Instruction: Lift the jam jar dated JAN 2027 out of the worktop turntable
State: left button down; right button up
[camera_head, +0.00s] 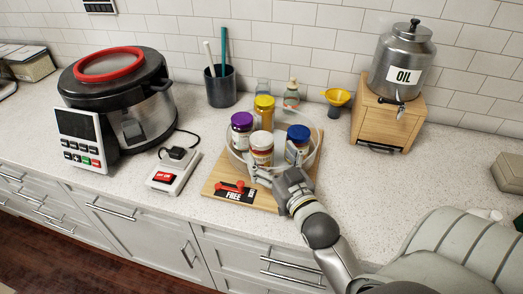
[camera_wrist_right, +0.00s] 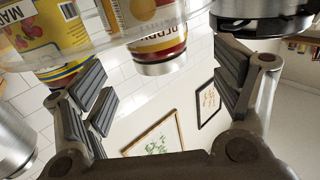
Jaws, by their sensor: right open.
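A clear round turntable (camera_head: 231,156) holds several jars. One has a purple lid (camera_head: 242,121), one a yellow lid (camera_head: 264,103), one a blue lid (camera_head: 298,133). A jar with a pale top and a white and red-brown label (camera_head: 262,152) stands at the front. I cannot read any date, so I cannot tell which jar is JAN 2027. My right gripper (camera_head: 274,173) is at the turntable's front edge, close to the front jar. In the wrist view its fingers (camera_wrist_right: 165,90) are spread with nothing between them; jars (camera_wrist_right: 158,50) show beyond. My left gripper is out of view.
The turntable stands on a wooden board (camera_head: 215,182) with a red-handled FREE sign (camera_head: 233,193). A cooker (camera_head: 118,95) and a switch box (camera_head: 173,172) are left. An oil dispenser (camera_head: 402,60) on a wooden stand, a yellow funnel (camera_head: 336,98) and bottles are behind.

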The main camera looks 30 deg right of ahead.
aim_at(267, 149)
jog(key=shift+w+d, duration=0.15)
jog(key=shift+w, duration=0.5)
jog(key=shift+w+d+r+p, duration=0.1)
jog(key=shift+w+r+p, duration=0.05)
jog(key=shift+w+p, duration=0.4)
jog(key=shift+w+d+r+p, duration=0.1)
jog(key=shift+w+p, duration=0.2)
jog(key=shift+w, duration=0.4)
jog(key=shift+w+d+f, duration=0.1)
jog(key=shift+w, duration=0.45)
jog(key=shift+w+d+f, duration=0.1)
jog(key=shift+w, duration=0.65)
jog(key=shift+s, duration=0.1)
jog(key=shift+c, duration=1.4)
jog(key=c, duration=1.2)
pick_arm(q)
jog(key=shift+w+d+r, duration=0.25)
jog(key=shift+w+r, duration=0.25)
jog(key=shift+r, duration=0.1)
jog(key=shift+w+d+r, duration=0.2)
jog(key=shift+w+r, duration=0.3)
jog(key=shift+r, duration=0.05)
pick_arm(e)
jog(key=shift+r, duration=0.1)
jog(key=shift+c, duration=0.2)
